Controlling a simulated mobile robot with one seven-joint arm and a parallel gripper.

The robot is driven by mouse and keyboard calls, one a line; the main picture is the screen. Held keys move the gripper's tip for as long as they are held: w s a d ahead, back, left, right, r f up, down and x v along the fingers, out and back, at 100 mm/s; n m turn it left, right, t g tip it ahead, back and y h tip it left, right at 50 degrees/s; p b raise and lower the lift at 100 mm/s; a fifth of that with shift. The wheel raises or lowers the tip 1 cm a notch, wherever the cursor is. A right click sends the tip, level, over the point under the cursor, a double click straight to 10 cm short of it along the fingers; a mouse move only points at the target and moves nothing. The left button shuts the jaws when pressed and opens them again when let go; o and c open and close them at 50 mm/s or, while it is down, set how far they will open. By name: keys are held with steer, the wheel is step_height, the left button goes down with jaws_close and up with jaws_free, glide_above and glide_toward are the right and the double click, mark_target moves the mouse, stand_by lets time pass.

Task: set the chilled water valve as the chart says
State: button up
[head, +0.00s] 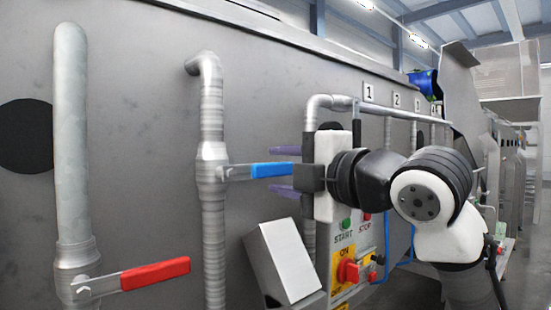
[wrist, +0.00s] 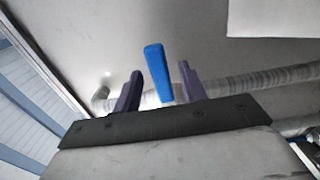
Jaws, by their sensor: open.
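The blue valve handle (head: 258,171) lies horizontal, pointing right from its valve on a vertical grey pipe (head: 213,225). My gripper (head: 270,170) is open, with one purple finger above the handle and one below it. In the wrist view, the blue handle (wrist: 158,72) shows between the two fingers of my gripper (wrist: 160,75), with a gap on each side. I cannot tell whether the handle is the chilled water valve. No readable chart shows.
A red valve handle (head: 155,273) sits on another pipe (head: 72,150) at the left. A grey slanted box (head: 285,260) is below my gripper. A control panel (head: 350,250) with START, STOP and a red knob stands behind my arm. Numbered pipes run farther right.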

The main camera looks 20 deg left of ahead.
steer(key=shift+x, duration=1.1)
jaws_close()
